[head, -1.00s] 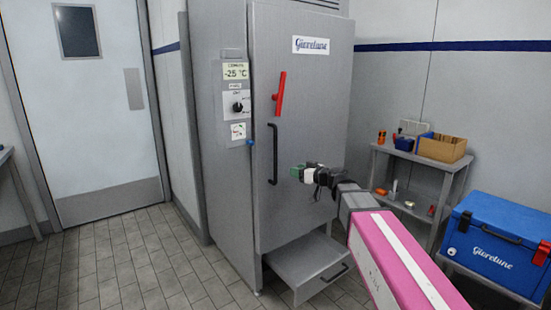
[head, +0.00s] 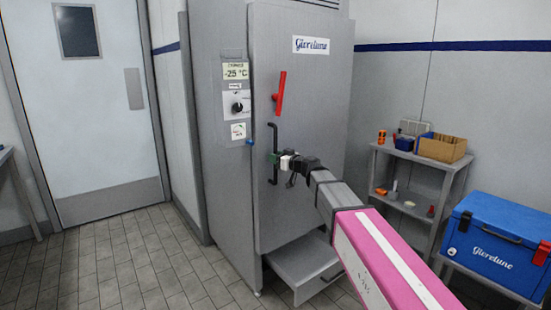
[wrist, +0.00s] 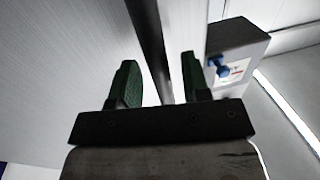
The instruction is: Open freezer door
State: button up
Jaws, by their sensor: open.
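The grey freezer door (head: 310,110) stands closed in the head view, with a black vertical bar handle (head: 274,138) near its left edge. A red lever (head: 280,93) sits above the handle, tilted slightly. In the wrist view, the two green fingers of my gripper (wrist: 160,85) are open. The dark handle (wrist: 149,40) runs between them. I cannot tell whether either finger touches it.
A control panel with a temperature display (head: 236,72) and a blue knob (head: 250,142) are left of the door. A drawer (head: 300,265) juts out below. A shelf (head: 415,165) and a blue cooler (head: 490,245) stand to the right. The floor at left is clear.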

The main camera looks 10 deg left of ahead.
jog(key=shift+w+a, duration=0.15)
jog(key=shift+a, duration=0.2)
grip_shut()
